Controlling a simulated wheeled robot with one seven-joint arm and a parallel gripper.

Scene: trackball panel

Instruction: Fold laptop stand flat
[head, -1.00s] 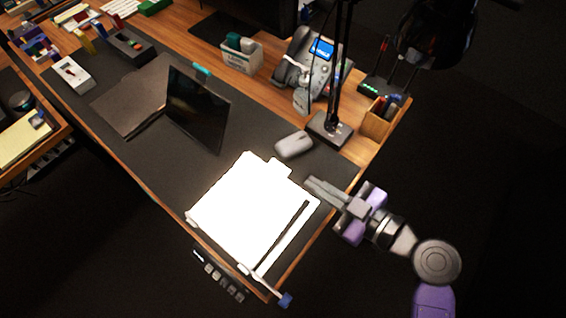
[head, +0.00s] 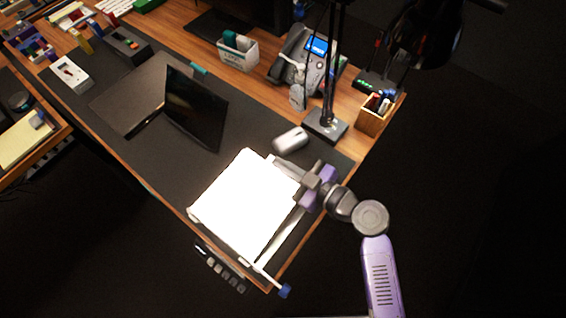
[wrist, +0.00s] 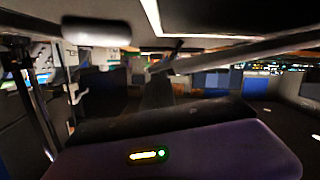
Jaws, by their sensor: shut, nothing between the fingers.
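A bright white plate (head: 240,205) lies at the near end of the desk, with a narrow bar along its right side ending in a blue knob (head: 285,291). A dark flat panel (head: 125,100) with an upright dark panel (head: 197,108) stands farther left. I cannot tell for certain which of these is the laptop stand. My gripper (head: 275,159) is shut and empty, over the white plate's far right corner; I cannot tell whether it touches. In the wrist view, my dark fingers (wrist: 157,92) show below a slanting bar (wrist: 240,54).
A pale mouse (head: 291,140) lies just beyond my gripper. A lamp base (head: 325,125), phone (head: 300,70) and wooden pen box (head: 375,117) stand behind it. Several buttons (head: 222,271) line the desk's front edge. The dark mat (head: 150,155) is clear left of the plate.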

